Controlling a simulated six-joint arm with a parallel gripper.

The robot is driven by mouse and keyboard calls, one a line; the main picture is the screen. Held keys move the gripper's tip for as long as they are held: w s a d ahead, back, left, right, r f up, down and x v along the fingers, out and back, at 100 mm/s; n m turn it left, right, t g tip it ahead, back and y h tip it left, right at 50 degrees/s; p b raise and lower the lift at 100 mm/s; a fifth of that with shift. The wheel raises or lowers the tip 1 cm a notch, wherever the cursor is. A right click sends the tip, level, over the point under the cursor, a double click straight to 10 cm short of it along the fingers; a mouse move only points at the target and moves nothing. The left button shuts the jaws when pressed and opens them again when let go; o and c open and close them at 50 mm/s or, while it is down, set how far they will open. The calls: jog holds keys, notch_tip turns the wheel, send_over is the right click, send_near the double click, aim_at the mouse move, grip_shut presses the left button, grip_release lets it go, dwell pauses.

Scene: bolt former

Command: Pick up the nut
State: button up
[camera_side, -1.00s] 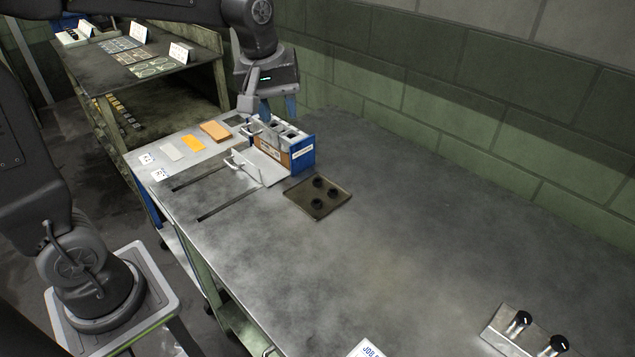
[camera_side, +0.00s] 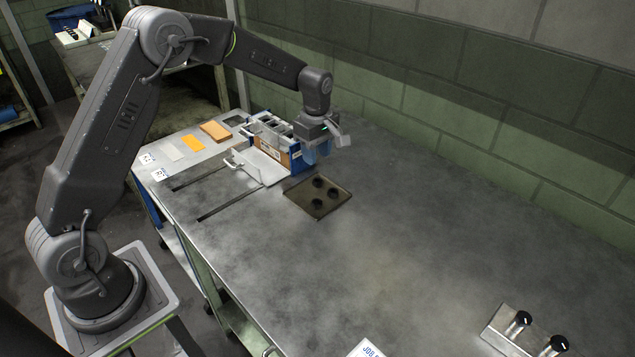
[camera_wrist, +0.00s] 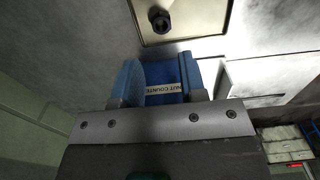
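Several black nuts sit on a square brown tray (camera_side: 297,196) on the bench; one is the nearest nut (camera_side: 317,203). A black nut (camera_wrist: 160,20) also shows on the tray (camera_wrist: 210,12) at the top of the wrist view. My gripper (camera_side: 317,152) is just above and behind the tray, beside the blue end of the labelled box. In the wrist view my gripper (camera_wrist: 168,80) has its blue fingers apart with no nut between them. The blue box end (camera_wrist: 165,70) with a "NUT COUNTE…" label shows behind the gap.
The blue and brown box (camera_side: 277,146) stands left of my gripper, with a pale plate and handle (camera_side: 257,166) in front. A stand with black knobs (camera_side: 505,332) is at the front right. The middle bench is clear.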

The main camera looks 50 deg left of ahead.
aim_at(316, 179)
notch_tip(316, 179, down, 7)
jog(key=shift+s+d+f, duration=0.15)
dwell(0.4)
jog(key=c, duration=0.7)
notch_tip(316, 179, up, 10)
jog(key=shift+r, duration=0.1)
dwell(0.4)
